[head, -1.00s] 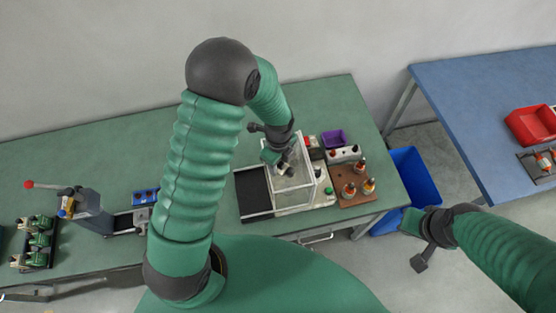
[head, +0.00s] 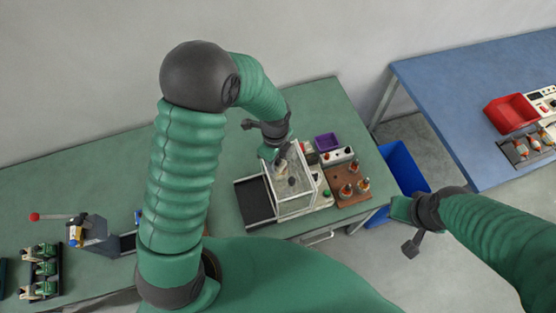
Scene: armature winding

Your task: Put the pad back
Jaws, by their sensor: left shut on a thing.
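My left gripper (head: 277,155) is at the open top of a clear-walled box (head: 293,205) on the green bench. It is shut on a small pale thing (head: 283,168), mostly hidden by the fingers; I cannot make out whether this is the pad. A small dark spot (head: 292,182) shows inside the box. A black flat tray (head: 255,201) lies against the left side of the box. My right gripper (head: 402,210) hangs off the bench, right of its front edge, away from these things; its fingers are too unclear to read.
A purple tray (head: 326,142), a white control box (head: 339,156) and a brown board (head: 349,186) with several pegged parts crowd the box's right. A blue bin (head: 404,168) stands on the floor. A lever press (head: 97,236) is at the left. The bench behind is clear.

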